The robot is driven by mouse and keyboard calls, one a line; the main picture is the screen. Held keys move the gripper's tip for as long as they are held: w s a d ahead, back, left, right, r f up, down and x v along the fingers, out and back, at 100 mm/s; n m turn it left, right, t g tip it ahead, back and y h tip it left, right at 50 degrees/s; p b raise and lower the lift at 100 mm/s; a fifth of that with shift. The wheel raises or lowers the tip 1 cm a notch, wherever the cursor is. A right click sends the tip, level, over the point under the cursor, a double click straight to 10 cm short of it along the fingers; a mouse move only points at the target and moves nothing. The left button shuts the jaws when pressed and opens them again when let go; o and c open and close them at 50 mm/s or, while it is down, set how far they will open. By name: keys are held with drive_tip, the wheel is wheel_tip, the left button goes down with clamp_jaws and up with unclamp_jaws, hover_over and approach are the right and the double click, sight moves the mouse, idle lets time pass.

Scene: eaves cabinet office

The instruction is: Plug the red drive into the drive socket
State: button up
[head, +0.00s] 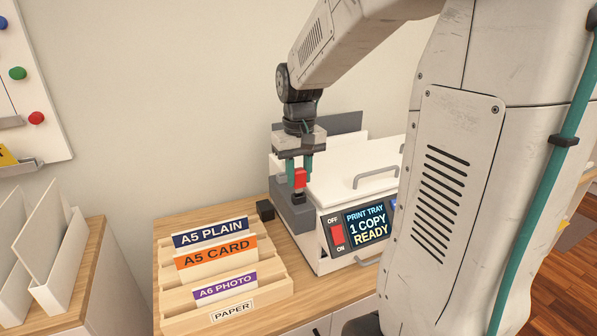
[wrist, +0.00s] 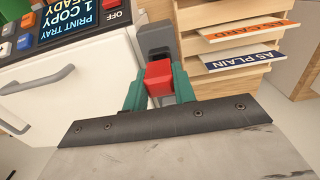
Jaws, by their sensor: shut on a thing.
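The red drive (head: 300,178) is upright between the green fingers of my gripper (head: 299,174), which is shut on it. It also shows in the wrist view (wrist: 159,78), with my gripper's fingers (wrist: 159,92) on either side. A small dark block (head: 298,197) shows directly under the drive, at the grey left end of the printer (head: 335,215). In the wrist view a dark grey block (wrist: 155,38) lies just beyond the drive; it looks like the drive socket. I cannot tell whether the drive touches it or is inserted.
A wooden paper rack (head: 222,285) with A5 plain, A5 card and A6 photo labels stands left of the printer. A small black block (head: 265,210) sits on the desk behind the rack. The printer's front has a red switch (head: 337,235) and a lit display (head: 368,226).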

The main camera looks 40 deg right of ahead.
sight(299, 170)
drive_tip(key=shift+f, duration=1)
drive_tip(key=o, duration=1)
wheel_tip(299, 170, up, 8)
drive_tip(key=shift+f, duration=0.1)
drive_tip(key=shift+f, duration=0.1)
drive_tip(key=s+a+n, duration=0.1)
drive_tip(key=s+a, duration=0.4)
drive_tip(key=s, duration=0.1)
drive_tip(key=s+a+f+n+t, duration=0.1)
drive_tip(key=s+a, duration=0.3)
drive_tip(key=s, duration=0.3)
drive_tip(key=s+a+f+n, duration=0.1)
drive_tip(key=s+a, duration=0.4)
drive_tip(key=s, duration=0.1)
drive_tip(key=shift+s+a, duration=0.25)
drive_tip(key=shift+a, duration=0.1)
